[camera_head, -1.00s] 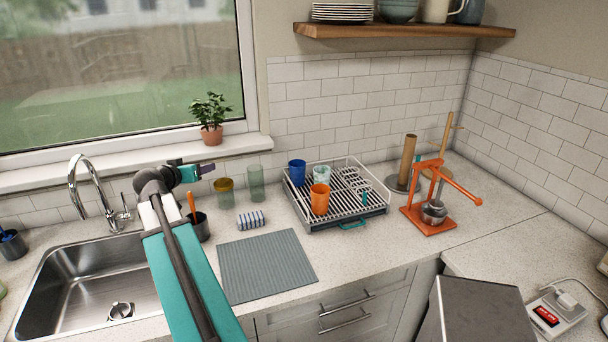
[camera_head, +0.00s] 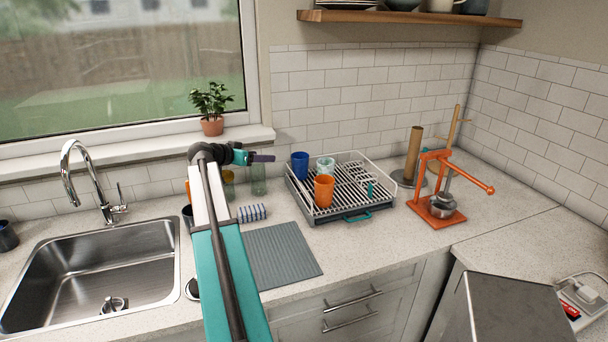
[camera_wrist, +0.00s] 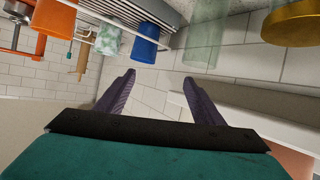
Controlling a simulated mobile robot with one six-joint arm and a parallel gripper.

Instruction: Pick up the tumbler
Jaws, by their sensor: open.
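Several cups could be the tumbler; I cannot tell which one is meant. A blue cup (camera_head: 300,164), an orange cup (camera_head: 324,192) and a pale patterned cup (camera_head: 325,165) stand in the dish rack (camera_head: 340,217). A clear greenish glass (camera_head: 259,182) stands on the counter left of the rack, with an amber-topped vessel (camera_head: 229,184) beside it, partly hidden by my arm. My gripper (camera_head: 263,157) is raised near the greenish glass, open and empty. In the wrist view, the blue cup (camera_wrist: 147,43) and greenish glass (camera_wrist: 204,42) lie beyond the open fingers (camera_wrist: 159,79), apart from them.
A striped cloth (camera_head: 251,212) and grey mat (camera_head: 278,256) lie in front of the glasses. The sink (camera_head: 95,282) is at left. A potted plant (camera_head: 211,105) stands on the windowsill. An orange press (camera_head: 438,190) and paper-towel holder (camera_head: 412,155) stand right of the rack.

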